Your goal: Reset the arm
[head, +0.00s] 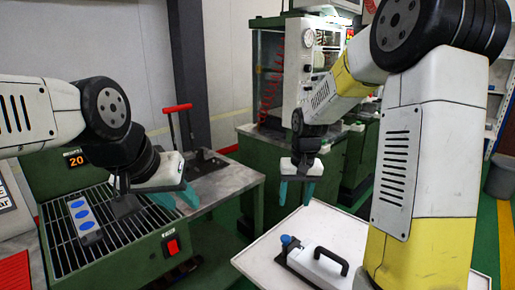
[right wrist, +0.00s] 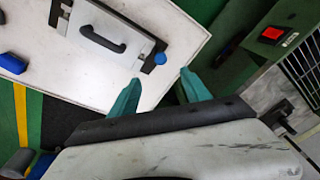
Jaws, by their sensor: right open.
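My right gripper (head: 296,197) hangs fingers-down with its teal fingers apart and nothing between them, above the back of the white table. Its fingers also show in the right wrist view (right wrist: 160,90), over the table edge. My left gripper (head: 178,200) is above the right side of the green grated machine; its teal fingers look apart with nothing seen between them. A white mould plate with a black handle (head: 318,264) and a blue knob lies on the white table, apart from both grippers. It also shows in the right wrist view (right wrist: 103,28).
The white table (head: 345,232) has free room around the plate. A block with blue ovals (head: 83,216) lies on the machine's grate (head: 65,258). A red-handled lever (head: 178,109) stands on a grey bench. A blue object (right wrist: 12,63) is at the table's edge.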

